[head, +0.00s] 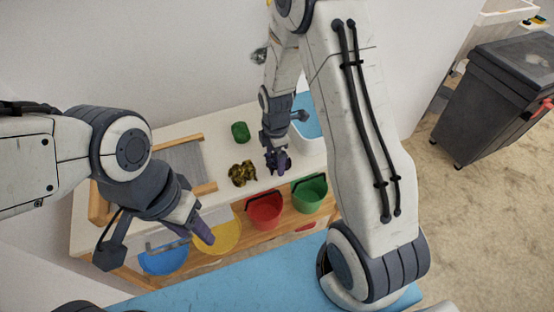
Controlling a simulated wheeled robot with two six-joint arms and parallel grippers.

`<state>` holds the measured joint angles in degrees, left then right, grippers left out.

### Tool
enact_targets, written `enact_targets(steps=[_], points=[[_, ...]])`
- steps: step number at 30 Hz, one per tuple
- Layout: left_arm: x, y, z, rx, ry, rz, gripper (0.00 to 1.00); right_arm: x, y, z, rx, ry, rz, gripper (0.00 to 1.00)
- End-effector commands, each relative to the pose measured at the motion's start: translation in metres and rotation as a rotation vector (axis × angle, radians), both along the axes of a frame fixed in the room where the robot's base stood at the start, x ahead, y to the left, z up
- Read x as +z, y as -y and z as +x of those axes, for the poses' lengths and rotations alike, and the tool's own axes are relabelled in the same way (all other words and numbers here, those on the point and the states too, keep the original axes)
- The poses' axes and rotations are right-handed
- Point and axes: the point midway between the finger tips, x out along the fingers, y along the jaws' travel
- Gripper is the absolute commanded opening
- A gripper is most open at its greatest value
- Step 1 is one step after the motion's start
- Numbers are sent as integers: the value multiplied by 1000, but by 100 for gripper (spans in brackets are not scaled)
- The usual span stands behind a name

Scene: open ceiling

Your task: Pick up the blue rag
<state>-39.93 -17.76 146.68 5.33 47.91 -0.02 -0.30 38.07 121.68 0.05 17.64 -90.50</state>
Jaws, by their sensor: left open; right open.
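I cannot make out a blue rag for certain in the head view. A crumpled yellow-and-dark cloth-like thing (242,173) lies on the white counter (222,150). A small green thing (240,132) lies behind it. My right gripper (279,165) is over the counter, right of the crumpled thing and apart from it, with purple fingers pointing down. My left gripper (198,230) hangs in front of the counter, above the hanging buckets. Both grippers are open, and I see nothing held. My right arm hides part of the counter's right end.
A blue-filled white basin (308,122) stands at the counter's right. A grey ribbed rack (182,165) is at left. Blue (163,260), yellow (222,238), red (265,211) and green (310,196) buckets hang in front. A dark wheeled bin (490,105) stands on open floor at right.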

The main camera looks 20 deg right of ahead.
Motion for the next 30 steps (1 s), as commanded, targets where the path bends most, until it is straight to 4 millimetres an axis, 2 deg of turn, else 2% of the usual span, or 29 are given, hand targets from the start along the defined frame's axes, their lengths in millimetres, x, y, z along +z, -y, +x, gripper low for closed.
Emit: enact_targets(steps=[3,10,11,12,16,30], points=[[0,0,0,0,0,0,50,-10,0,0,0,-1,0,100],[0,0,0,0,0,0,50,-11,0,1,0,2,0,100],[0,0,0,0,0,0,50,-11,0,1,0,2,0,92],[0,0,0,0,0,0,50,-11,0,1,0,2,0,77],[0,0,0,0,0,0,50,-11,0,1,0,1,0,28],[0,0,0,0,0,0,50,-6,0,1,0,3,0,26]])
